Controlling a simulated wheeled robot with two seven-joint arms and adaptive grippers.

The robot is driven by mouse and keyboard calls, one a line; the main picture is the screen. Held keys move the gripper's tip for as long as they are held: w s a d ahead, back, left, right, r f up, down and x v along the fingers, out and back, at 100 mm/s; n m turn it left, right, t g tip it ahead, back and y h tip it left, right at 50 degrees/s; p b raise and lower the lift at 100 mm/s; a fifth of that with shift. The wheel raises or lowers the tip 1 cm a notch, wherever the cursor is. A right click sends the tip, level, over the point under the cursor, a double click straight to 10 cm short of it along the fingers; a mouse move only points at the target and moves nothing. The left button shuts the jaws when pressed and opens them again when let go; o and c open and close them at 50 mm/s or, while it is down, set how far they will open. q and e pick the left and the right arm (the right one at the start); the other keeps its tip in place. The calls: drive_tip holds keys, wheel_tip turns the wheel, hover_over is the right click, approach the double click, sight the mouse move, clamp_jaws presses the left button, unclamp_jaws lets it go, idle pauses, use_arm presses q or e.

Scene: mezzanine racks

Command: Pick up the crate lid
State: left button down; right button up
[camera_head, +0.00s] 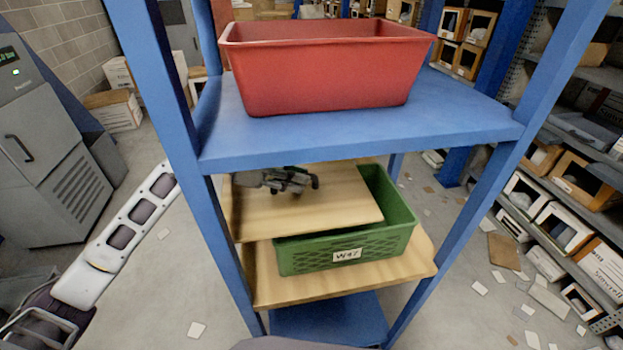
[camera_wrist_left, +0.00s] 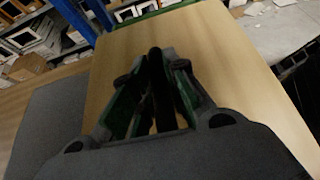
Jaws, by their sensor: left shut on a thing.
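The crate lid (camera_head: 320,215) is a flat light-wood board. It lies over the left part of a green crate (camera_head: 345,255) with a white label, leaving the crate's right part uncovered. My left gripper (camera_head: 298,182) is over the lid's back part, its arm reaching in from the left behind the rack's post. In the left wrist view, the fingers (camera_wrist_left: 155,90) are close together around a narrow dark upright piece, seemingly the lid's handle, with the lid (camera_wrist_left: 230,55) spreading beneath. The exact contact is hidden by the fingers. My right gripper is out of view.
The green crate stands on a wooden shelf (camera_head: 400,272) of a blue rack. A blue shelf (camera_head: 350,140) bearing a red bin (camera_head: 325,75) is close above the gripper. Blue posts (camera_head: 230,265) frame the opening. Shelving with boxes stands at the right, a grey machine (camera_head: 45,150) at the left.

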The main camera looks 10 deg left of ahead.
sight(264, 194)
use_arm(q)
drive_tip(key=a, duration=0.1)
drive_tip(key=s+a, duration=0.1)
drive_tip(key=a, duration=0.1)
drive_tip(key=a+b, duration=0.1)
drive_tip(key=a, duration=0.1)
drive_tip(key=shift+s+a, duration=0.2)
drive_tip(key=shift+s, duration=0.2)
drive_tip(key=shift+s+a, duration=0.25)
drive_tip(key=shift+a, duration=0.55)
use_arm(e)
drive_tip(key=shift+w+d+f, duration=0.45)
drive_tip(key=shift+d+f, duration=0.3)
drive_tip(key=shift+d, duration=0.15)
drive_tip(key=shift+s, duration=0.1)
